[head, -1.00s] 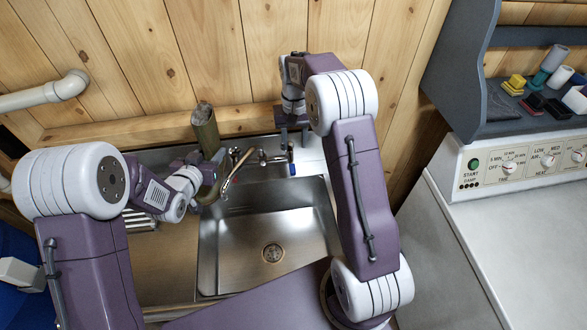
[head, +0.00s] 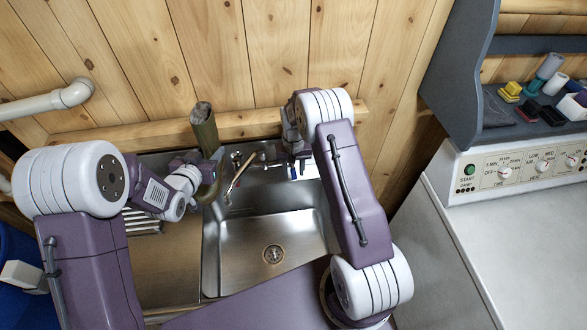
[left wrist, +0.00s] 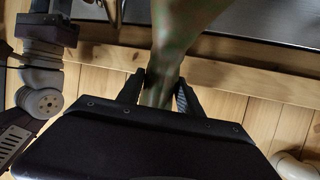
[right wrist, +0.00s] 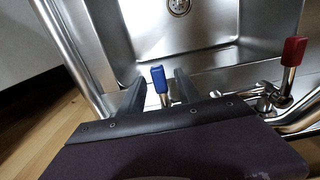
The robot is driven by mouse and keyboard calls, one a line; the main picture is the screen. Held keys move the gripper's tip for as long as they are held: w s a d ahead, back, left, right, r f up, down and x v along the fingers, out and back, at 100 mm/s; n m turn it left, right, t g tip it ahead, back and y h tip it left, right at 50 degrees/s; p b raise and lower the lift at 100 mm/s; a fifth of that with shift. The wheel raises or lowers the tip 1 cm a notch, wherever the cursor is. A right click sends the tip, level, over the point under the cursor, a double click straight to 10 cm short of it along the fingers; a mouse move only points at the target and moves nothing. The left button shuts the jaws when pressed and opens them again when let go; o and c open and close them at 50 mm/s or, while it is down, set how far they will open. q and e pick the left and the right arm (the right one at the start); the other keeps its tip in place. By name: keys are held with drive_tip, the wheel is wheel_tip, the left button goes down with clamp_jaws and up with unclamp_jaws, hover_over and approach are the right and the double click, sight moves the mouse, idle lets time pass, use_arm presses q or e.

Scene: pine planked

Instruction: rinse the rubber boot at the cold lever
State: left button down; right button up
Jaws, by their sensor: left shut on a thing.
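The olive-green rubber boot (head: 204,130) is upright beside the tap, at the left back of the sink. My left gripper (left wrist: 158,92) is shut on its narrow part, and the boot also shows in the left wrist view (left wrist: 180,40). The blue cold lever (right wrist: 158,78) stands between the fingers of my right gripper (right wrist: 160,90), with a gap on each side. The right gripper is open; in the head view it is at the tap's right end, by the blue lever tip (head: 293,172). The tap spout (head: 238,177) reaches over the basin; no water shows.
The steel sink basin (head: 230,240) is empty, with a drain in its floor. The red lever (right wrist: 293,50) stands on the tap's other side. A wooden ledge (head: 150,131) runs behind the sink. A white machine (head: 500,240) stands on the right.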

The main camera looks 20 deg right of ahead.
clamp_jaws()
idle(1.4)
